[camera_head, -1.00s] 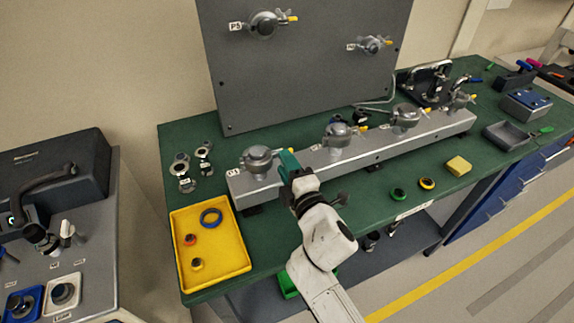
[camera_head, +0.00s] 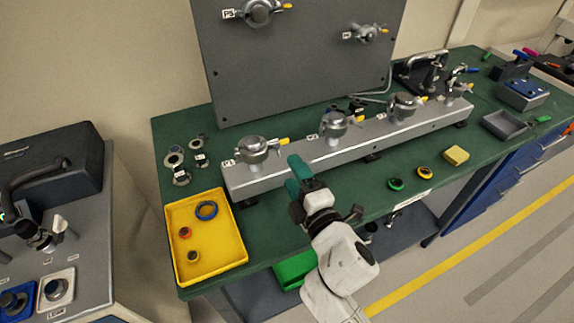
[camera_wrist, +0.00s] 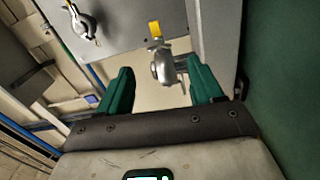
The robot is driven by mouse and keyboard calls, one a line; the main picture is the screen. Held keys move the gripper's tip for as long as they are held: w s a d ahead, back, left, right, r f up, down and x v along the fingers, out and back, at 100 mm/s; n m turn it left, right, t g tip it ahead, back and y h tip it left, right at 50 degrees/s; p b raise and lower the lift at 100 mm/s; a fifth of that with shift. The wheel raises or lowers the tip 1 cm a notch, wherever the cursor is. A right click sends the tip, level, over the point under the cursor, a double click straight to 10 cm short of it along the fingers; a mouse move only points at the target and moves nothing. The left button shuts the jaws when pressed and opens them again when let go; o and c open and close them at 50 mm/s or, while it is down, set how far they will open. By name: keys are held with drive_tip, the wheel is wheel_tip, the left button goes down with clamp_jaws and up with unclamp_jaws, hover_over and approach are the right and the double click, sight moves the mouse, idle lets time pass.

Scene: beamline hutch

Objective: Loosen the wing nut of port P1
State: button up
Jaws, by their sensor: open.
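The leftmost port on the grey rail, taken as P1, carries a round silver clamp (camera_head: 253,150) with a yellow-tipped wing nut (camera_head: 283,141) on its right side. Its small label (camera_head: 228,163) is hard to read. My gripper (camera_head: 298,175) has green fingers, is open and empty, and is in front of and right of this port, apart from the wing nut. In the wrist view, a silver clamp (camera_wrist: 163,68) with a yellow tip (camera_wrist: 155,29) shows beyond and between the fingers of my gripper (camera_wrist: 160,84). Nothing is between the fingertips.
The rail (camera_head: 340,150) bears several more clamped ports to the right. A grey upright panel (camera_head: 300,65) with two ports stands behind. A yellow tray (camera_head: 218,258) lies left on the green bench (camera_head: 350,197); rings and a yellow block (camera_head: 456,155) lie right.

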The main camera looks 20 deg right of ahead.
drive_tip(key=shift+s+b, duration=0.4)
drive_tip(key=shift+s, duration=1.65)
